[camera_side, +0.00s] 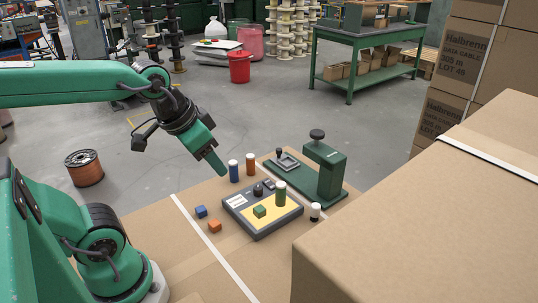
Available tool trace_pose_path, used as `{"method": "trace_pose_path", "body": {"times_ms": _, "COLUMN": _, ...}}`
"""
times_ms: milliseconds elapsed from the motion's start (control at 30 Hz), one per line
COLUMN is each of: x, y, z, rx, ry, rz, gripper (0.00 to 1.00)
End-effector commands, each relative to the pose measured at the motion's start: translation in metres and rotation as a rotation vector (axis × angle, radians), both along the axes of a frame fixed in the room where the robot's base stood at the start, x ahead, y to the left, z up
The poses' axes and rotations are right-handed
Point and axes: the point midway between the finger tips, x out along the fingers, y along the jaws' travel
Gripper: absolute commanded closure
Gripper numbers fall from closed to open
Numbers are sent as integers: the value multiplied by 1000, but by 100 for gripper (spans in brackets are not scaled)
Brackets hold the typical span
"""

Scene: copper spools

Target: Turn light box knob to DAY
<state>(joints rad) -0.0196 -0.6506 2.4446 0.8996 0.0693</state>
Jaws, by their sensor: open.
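The light box (261,228) is a dark grey box with a lit yellow panel, lying on the large cardboard box in front of my arm. A black knob (258,190) stands on its top at the far side, with a second dark round part (269,184) close beside it. A pale label (238,201) lies left of the knob; its lettering and the knob's pointing are too small to read. My gripper (217,164) is open and empty, pointing down to the right, above and to the left of the knob and apart from it.
A green block (260,211) and a green spool (281,194) stand on the light box. Blue (234,172) and orange spools (250,165) stand behind it. Blue (201,211) and orange blocks (215,226) lie left. A green press (325,172) and black-and-white piece (315,211) stand right.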

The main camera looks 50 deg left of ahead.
Motion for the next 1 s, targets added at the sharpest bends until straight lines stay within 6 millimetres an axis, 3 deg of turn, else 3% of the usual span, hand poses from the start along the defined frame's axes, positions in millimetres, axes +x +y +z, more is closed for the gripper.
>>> {"method": "trace_pose_path", "body": {"times_ms": 467, "x": 69, "y": 23, "z": -20, "rx": 79, "ry": 165, "rz": -158, "gripper": 53}}
{"method": "trace_pose_path", "body": {"times_ms": 767, "x": 113, "y": 43, "z": -50, "rx": 105, "ry": 267, "rz": -271, "gripper": 53}}
{"method": "trace_pose_path", "body": {"times_ms": 1000, "x": 144, "y": 62, "z": -85, "rx": 112, "ry": 346, "rz": -364, "gripper": 53}}
